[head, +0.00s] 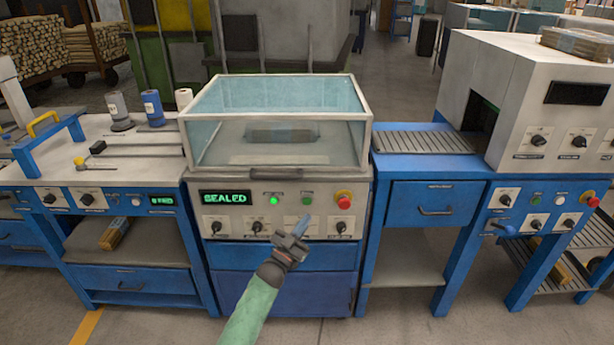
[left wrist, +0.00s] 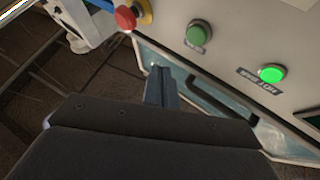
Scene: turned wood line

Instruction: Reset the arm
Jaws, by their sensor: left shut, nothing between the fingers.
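My left gripper (head: 303,223) is in front of the sealing machine's control panel (head: 320,227), just below its buttons. Its fingers are shut with nothing between them. My right gripper is not in view.
The sealer's clear lid (head: 275,110) is down over a wrapped bundle (head: 283,132). Its display (head: 225,197) reads SEALED. A lit green button (head: 273,201) and a red stop button (head: 343,202) are close by. A roller conveyor (head: 425,140) leads right into a tunnel machine (head: 530,100).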

